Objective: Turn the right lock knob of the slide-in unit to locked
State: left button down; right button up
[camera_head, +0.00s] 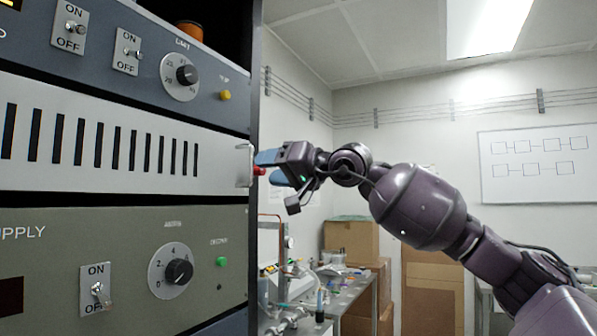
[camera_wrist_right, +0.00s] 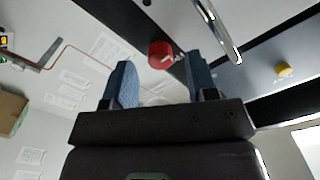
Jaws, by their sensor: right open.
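The slide-in unit (camera_head: 215,150) is the pale panel with a row of dark vent slots, in the middle of the rack. Its right lock knob (camera_head: 259,171) is red and small at the right edge, beside the metal handle (camera_head: 244,165). In the right wrist view the red knob (camera_wrist_right: 160,54) shows ahead of the blue fingertips, in line with the gap between them. My right gripper (camera_head: 270,168) is open and empty, with its fingers pointing at the knob from the right. I cannot tell how the knob is turned or whether it is touched. My left gripper is out of view.
The metal handle (camera_wrist_right: 218,30) stands close to the knob in the right wrist view. A grey unit (camera_head: 140,60) with switches is above, and a green-grey supply unit (camera_head: 130,275) is below. A cluttered bench (camera_head: 345,300) and cardboard boxes (camera_head: 352,241) stand behind my right arm.

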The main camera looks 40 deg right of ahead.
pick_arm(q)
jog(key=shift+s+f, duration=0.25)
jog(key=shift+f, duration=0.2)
pick_arm(e)
jog(key=v, duration=0.9)
jog(key=shift+s, duration=0.2)
dwell(0.4)
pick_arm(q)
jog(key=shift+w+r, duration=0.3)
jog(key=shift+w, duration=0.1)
pick_arm(e)
jog(key=shift+m, duration=0.3)
